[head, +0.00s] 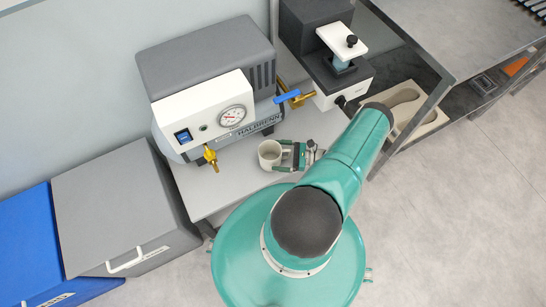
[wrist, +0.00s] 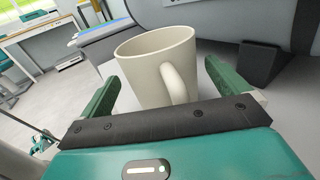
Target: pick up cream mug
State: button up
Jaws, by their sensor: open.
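The cream mug (head: 268,154) stands upright on the grey bench in front of the compressor. My gripper (head: 284,156) is at its right side in the head view, with its fingers reaching toward the mug. In the wrist view the mug (wrist: 160,68) fills the middle, its handle facing my gripper. The open green fingers (wrist: 158,80) stand to the left and right of the mug, with a visible gap at the left. Whether the right finger touches the mug I cannot tell.
The grey and white compressor (head: 205,85) with a gauge and brass fittings stands right behind the mug. A black and white machine (head: 325,50) stands at the back right. A beige insole tray (head: 415,105) lies at the right. Grey (head: 120,205) and blue (head: 30,235) bins stand left.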

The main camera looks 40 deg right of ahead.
jog(key=shift+w+a, duration=0.3)
jog(key=c, duration=0.9)
jog(key=shift+r, duration=0.15)
